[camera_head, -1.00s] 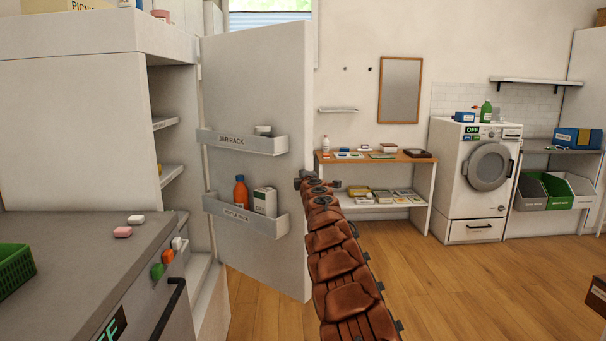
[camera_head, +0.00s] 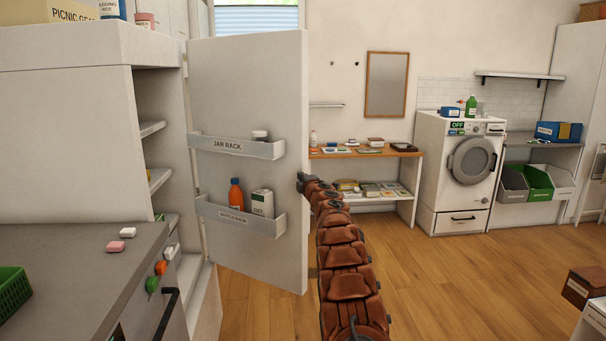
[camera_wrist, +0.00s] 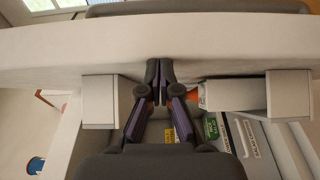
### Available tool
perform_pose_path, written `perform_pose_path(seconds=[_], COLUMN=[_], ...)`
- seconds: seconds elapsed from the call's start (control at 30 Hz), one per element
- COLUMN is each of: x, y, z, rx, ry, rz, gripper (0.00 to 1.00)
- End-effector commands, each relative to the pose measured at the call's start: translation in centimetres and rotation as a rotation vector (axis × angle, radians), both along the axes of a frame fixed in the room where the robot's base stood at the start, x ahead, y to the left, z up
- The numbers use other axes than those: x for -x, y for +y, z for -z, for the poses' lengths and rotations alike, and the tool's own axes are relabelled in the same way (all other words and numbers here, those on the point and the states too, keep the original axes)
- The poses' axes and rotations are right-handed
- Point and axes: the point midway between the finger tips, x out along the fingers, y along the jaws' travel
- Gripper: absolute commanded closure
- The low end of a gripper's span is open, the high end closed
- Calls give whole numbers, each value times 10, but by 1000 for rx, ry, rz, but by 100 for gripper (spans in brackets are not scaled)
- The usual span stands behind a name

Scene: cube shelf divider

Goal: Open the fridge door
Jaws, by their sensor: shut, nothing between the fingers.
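The fridge door (camera_head: 247,90) stands wide open in the head view, swung out to the right of the white fridge body (camera_head: 66,145). Its inner face shows a jar rack (camera_head: 235,147) with a jar and a bottle rack (camera_head: 240,217) with an orange bottle (camera_head: 236,193) and a white carton (camera_head: 262,203). My gripper (camera_head: 303,183) is at the door's free edge, at about the height between the racks. In the wrist view my gripper (camera_wrist: 159,82) has its fingers together, empty, close to the door edge (camera_wrist: 230,45). I cannot tell whether they touch.
A grey counter (camera_head: 70,250) with knobs and a green basket (camera_head: 13,290) is at lower left. A wooden-topped shelf table (camera_head: 395,153) and a washing machine (camera_head: 458,170) stand at the back.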

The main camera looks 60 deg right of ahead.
Motion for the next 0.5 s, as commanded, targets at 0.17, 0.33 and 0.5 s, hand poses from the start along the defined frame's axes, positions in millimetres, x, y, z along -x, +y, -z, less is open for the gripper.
perform_pose_path(seconds=[0.17,0.33,0.5], x=[-7,-12,-14], y=[-4,-7,-9], z=[-5,-3,-3], rx=[0,0,2], ry=[-3,-3,-2], rz=[-22,-42,-52], gripper=[100,100,100])
